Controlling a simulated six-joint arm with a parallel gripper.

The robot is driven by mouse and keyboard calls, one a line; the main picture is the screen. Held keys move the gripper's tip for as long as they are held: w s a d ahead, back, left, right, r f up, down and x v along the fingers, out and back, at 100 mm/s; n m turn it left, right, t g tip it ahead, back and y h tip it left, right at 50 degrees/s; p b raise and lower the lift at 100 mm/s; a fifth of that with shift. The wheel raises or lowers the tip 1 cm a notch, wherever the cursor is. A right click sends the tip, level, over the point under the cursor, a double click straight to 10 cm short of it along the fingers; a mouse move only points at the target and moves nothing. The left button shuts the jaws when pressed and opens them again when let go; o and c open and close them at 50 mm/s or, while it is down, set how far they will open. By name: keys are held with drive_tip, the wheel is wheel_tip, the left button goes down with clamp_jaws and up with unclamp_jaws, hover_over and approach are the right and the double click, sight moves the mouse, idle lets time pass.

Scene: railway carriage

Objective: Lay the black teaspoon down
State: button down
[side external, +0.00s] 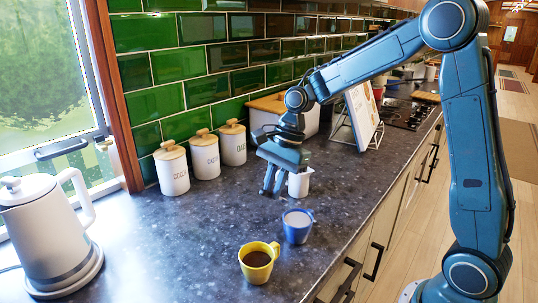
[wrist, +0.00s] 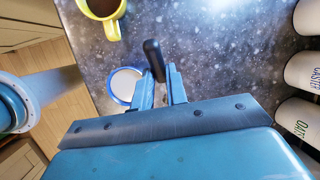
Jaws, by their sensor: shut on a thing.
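The black teaspoon (wrist: 153,58) shows in the wrist view as a dark rounded piece between my fingertips; the rest of it is hidden. My gripper (wrist: 160,88) is shut on it. In the side view my gripper (side external: 272,190) points down above the dark speckled counter (side external: 185,245), and I cannot make out the spoon there. The blue mug (side external: 297,226) with pale contents is in front and to the right of my gripper. It also shows in the wrist view (wrist: 114,86), beside the left finger.
A yellow mug (side external: 258,264) of dark drink stands nearer the camera. A small white cup (side external: 300,183) is just right of my gripper. Several white canisters (side external: 204,153) line the tiled wall. A white kettle (side external: 42,230) stands at left. The counter between kettle and mugs is clear.

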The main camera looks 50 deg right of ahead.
sight(236, 234)
drive_tip(key=w+a+f+n+h, duration=0.1)
drive_tip(key=a+h, duration=0.1)
drive_tip(key=w+a+f+n+h, duration=0.1)
drive_tip(key=w+a+h, duration=0.1)
drive_tip(key=w+a+f+n+h, duration=0.2)
drive_tip(key=shift+w, duration=0.1)
drive_tip(key=shift+w+a+r+n+t+h, duration=0.1)
drive_tip(key=shift+a+n+t+h, duration=0.2)
drive_tip(key=shift+a+n+h, duration=0.2)
drive_tip(key=shift+w+a+r+n+t+h, duration=0.1)
drive_tip(key=shift+a+n+t+h, duration=0.25)
drive_tip(key=shift+a, duration=0.2)
drive_tip(key=shift+f, duration=0.15)
drive_tip(key=shift+f, duration=3.15)
drive_tip(key=c, duration=1.3)
unclamp_jaws()
